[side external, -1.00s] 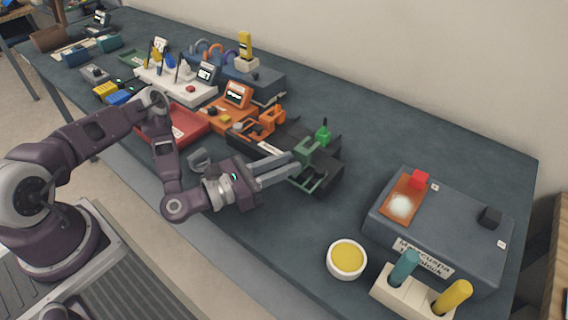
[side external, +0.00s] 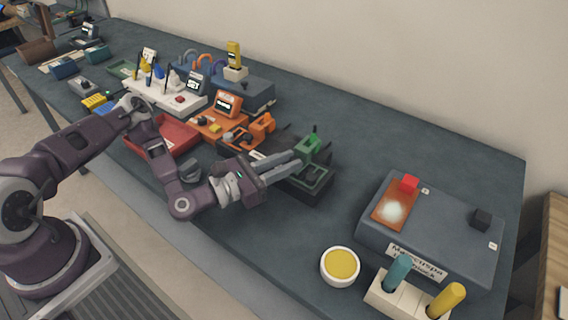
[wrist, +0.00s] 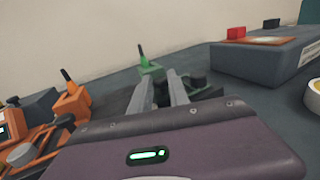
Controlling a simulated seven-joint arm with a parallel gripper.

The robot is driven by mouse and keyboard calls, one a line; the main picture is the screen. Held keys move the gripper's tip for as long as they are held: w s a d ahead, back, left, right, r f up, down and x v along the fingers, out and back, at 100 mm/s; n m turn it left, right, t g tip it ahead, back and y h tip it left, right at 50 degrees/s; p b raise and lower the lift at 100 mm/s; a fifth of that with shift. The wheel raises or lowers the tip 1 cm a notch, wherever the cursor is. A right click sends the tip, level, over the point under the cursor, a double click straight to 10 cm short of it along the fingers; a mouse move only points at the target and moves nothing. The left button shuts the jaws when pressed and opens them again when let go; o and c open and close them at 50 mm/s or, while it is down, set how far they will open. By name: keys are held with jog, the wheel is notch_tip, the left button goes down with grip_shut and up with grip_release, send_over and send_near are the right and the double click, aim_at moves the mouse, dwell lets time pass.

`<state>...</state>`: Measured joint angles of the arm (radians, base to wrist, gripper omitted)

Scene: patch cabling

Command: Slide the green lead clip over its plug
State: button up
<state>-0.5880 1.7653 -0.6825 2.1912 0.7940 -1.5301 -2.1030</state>
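The green plug (side external: 314,142) stands upright with a dark tip on the dark green-trimmed unit (side external: 308,190). It also shows beyond my fingers in the wrist view (wrist: 150,68). The green clip (side external: 316,178) is a frame-like part low on that unit, close in front of the plug. Green parts of the unit also show right of my fingers in the wrist view (wrist: 207,93). My gripper (side external: 297,160) reaches in from the left, its fingertips beside the plug and clip. The two grey fingers (wrist: 161,76) stand apart with a gap between them. Contact with the clip is unclear.
An orange unit (side external: 233,132) stands left of the green one, with a red tray (side external: 160,137) farther left. A grey box (side external: 440,225), a yellow-filled bowl (side external: 340,266) and a white holder (side external: 395,300) stand to the right. The bench behind the green plug is clear.

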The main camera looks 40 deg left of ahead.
jog(key=o, duration=0.3)
jog(key=v, duration=0.7)
